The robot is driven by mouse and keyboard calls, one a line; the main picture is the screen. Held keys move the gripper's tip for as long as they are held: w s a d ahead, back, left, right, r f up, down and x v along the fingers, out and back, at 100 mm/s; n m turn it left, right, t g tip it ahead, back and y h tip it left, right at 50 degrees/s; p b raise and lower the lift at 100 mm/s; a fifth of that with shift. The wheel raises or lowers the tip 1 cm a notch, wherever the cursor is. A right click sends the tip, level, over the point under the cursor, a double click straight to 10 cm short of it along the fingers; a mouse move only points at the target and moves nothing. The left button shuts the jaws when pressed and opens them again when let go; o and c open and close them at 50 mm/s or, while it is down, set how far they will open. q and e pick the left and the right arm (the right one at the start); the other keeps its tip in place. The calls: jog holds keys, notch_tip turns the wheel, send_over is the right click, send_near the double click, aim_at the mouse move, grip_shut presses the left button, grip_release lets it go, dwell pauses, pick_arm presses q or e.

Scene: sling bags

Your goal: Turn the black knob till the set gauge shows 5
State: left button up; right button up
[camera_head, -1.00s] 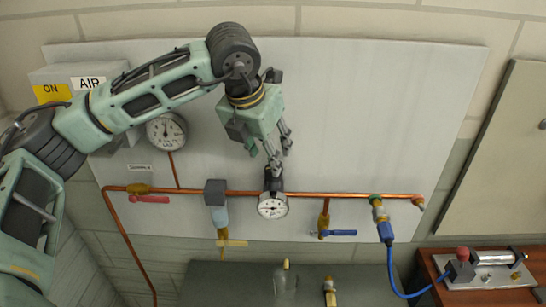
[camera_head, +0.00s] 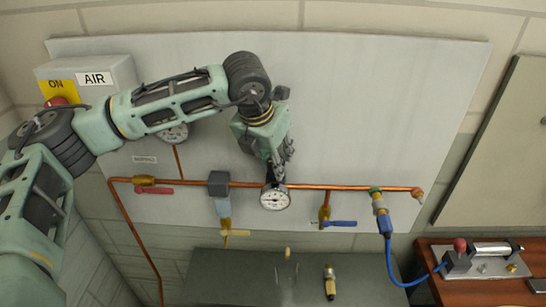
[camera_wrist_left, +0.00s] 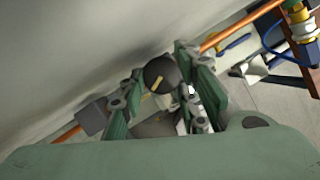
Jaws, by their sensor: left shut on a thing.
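The set gauge (camera_head: 275,198) is a small white dial on the copper pipe in the middle of the panel; its needle is too small to read exactly. The black knob (camera_wrist_left: 161,73) stands just above the gauge and has a yellow mark on top. My left gripper (camera_head: 279,170) comes down from above, its fingers at the knob. In the left wrist view the knob sits between the fingers of the left gripper (camera_wrist_left: 158,90), which is shut on it. The head view mostly hides the knob behind the fingers. My right gripper is in neither view.
A larger gauge (camera_head: 174,134) is partly covered by my left arm. The copper pipe (camera_head: 330,187) carries red (camera_head: 154,191), yellow (camera_head: 236,233) and blue (camera_head: 338,223) valve handles. A blue hose (camera_head: 391,262) hangs at right. The upper right panel is clear.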

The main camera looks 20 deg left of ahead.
pick_arm(q)
jog(key=shift+a, duration=0.1)
jog(key=c, duration=0.3)
jog(key=shift+w+f+b, duration=0.1)
jog(key=shift+b, duration=0.45)
jog(key=shift+a+f+m+h+b, duration=0.1)
jog(key=shift+m+h+b, duration=0.3)
jog(key=shift+m+b, duration=0.65)
jog(key=shift+w+m+b, duration=0.1)
jog(key=shift+m+b, duration=0.5)
jog(key=shift+m, duration=0.15)
jog(key=shift+r+m+h, duration=0.35)
jog(key=shift+m+h, duration=0.05)
jog(key=shift+m, duration=0.1)
jog(key=shift+a, duration=0.1)
jog(key=o, duration=0.8)
jog(key=shift+o, duration=1.1)
jog(key=shift+w+g, duration=0.1)
jog(key=shift+g, duration=0.2)
